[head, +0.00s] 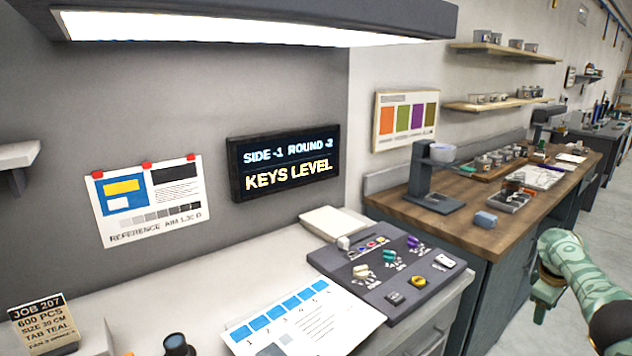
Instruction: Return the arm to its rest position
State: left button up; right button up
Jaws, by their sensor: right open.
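My right arm, green and patterned, comes in at the lower right edge. My right gripper (543,304) is small in the picture, at the lower left of that arm. It is open, with nothing seen between its fingers, and is over the grey floor beside the wooden-topped bench. It appears clear of the bench. My left arm and left gripper are not in view.
A dark control console (385,274) with keys and a printed sheet (303,322) lie on the pale counter (262,262). The wooden-topped bench (478,226) holds a grey stand (424,185) and small trays. A sign (287,163) reads "KEYS LEVEL". Open floor (589,217) lies right.

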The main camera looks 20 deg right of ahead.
jog(key=s+d+f+n+g+h, duration=0.1)
jog(key=s+d+f+h, duration=0.25)
jog(key=s+f, duration=0.45)
jog(key=s+d+f+h, duration=0.3)
jog(key=s+d+f, duration=0.3)
jog(key=s, duration=0.5)
jog(key=s+a+f+n+t, duration=0.1)
jog(key=s+a+f+n, duration=0.1)
jog(key=s+f, duration=0.3)
jog(key=s+a+f+n+t, duration=0.2)
jog(key=s+a+f+n, duration=0.1)
jog(key=s, duration=0.5)
jog(key=s+a+f+m+g+y, duration=0.1)
jog(key=s+a+f+y, duration=0.2)
jog(key=a+f, duration=0.75)
jog(key=s+a+f+m+g+y, duration=0.15)
jog(key=s+a+f, duration=0.4)
jog(key=a, duration=0.85)
jog(key=a+f+m+y, duration=0.1)
jog(key=a+f+y, duration=0.1)
jog(key=a, duration=1.2)
jog(key=a+f+y, duration=0.2)
jog(key=a+f, duration=0.3)
jog(key=a, duration=1)
jog(key=shift+s+a+f+m+y, duration=0.15)
jog(key=shift+s+m+y, duration=0.05)
jog(key=shift+m+y, duration=0.2)
jog(key=shift+t, duration=0.25)
